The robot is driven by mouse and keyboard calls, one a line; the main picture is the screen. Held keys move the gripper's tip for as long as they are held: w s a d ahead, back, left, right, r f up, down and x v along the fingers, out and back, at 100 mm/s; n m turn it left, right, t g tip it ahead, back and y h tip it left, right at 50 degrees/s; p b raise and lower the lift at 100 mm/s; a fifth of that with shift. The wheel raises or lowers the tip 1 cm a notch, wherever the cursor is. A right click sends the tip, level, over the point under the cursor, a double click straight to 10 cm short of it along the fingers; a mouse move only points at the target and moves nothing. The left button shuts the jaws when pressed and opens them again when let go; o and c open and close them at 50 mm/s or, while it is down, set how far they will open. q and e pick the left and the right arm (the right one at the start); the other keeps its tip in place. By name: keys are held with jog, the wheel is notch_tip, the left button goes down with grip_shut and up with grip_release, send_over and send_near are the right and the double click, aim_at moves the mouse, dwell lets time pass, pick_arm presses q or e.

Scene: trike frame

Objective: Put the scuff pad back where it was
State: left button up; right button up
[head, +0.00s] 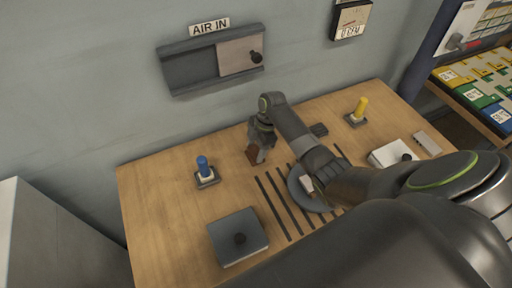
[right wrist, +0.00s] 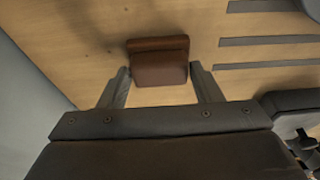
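The scuff pad appears to be the small red-brown block (head: 252,155) near the back middle of the wooden table. In the right wrist view the brown block (right wrist: 160,62) sits between my two fingertips, both seeming to touch its sides. My right gripper (head: 258,150) reaches down over the table there and looks shut on it; it also shows in the right wrist view (right wrist: 160,75). I cannot tell whether the block touches the table. My left gripper is not in view.
The wooden table (head: 165,240) holds a blue peg (head: 203,166), a yellow peg (head: 359,108), a grey box with a knob (head: 238,243), dark strips (head: 270,207), a round grey disc (head: 298,190) under my arm and a white box (head: 388,153). An AIR IN panel (head: 190,70) is behind.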

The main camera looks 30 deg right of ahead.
jog(key=o, duration=0.3)
jog(key=shift+r, duration=0.15)
jog(key=shift+b+v, duration=1)
jog(key=shift+v, duration=5.1)
